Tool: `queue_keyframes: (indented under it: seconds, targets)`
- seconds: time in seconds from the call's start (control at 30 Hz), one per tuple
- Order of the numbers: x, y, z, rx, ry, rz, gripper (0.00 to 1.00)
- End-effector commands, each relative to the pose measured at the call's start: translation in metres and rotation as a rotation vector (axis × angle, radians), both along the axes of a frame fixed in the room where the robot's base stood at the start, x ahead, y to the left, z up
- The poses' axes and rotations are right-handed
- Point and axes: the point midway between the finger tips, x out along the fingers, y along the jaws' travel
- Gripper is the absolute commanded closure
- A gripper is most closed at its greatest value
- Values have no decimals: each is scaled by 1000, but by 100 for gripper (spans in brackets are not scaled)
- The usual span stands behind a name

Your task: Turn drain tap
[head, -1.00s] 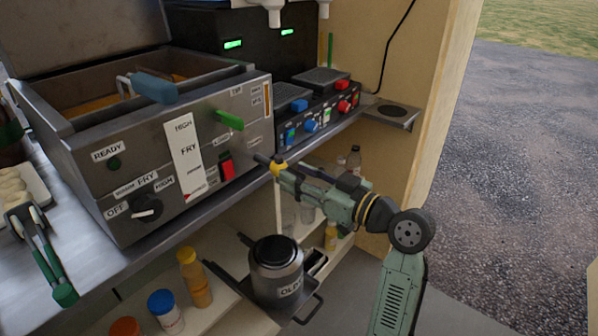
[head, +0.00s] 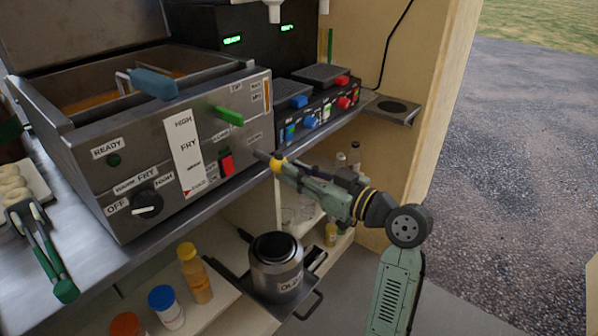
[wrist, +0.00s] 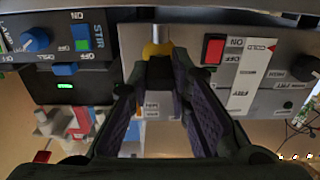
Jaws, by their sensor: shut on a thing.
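The drain tap shows as a short grey pipe (head: 262,156) with a yellow part (head: 277,164) low on the front right of the steel fryer (head: 150,160). My gripper (head: 283,167) reaches it from the right and is shut on the yellow part. In the wrist view the yellow part (wrist: 157,50) sits at the fingertips (wrist: 160,66), against the steel front. The fingers hide much of the tap, and its exact angle is hard to tell.
A red switch (head: 227,164) and a green lever (head: 230,117) are close by on the fryer front. A lidded pot (head: 277,266) stands below on a dark pull-out tray (head: 312,305). Bottles (head: 195,275) stand on the lower shelf. Open floor lies to the right.

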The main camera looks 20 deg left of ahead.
Motion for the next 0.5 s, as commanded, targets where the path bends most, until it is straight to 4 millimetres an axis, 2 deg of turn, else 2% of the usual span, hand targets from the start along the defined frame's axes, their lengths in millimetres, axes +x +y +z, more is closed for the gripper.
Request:
queue_keyframes:
  seconds: [0.27, 0.5]
  targets:
    - [0, 0, -2, -5, -15, 0, 100]
    - [-1, 0, -6, -40, -110, 0, 100]
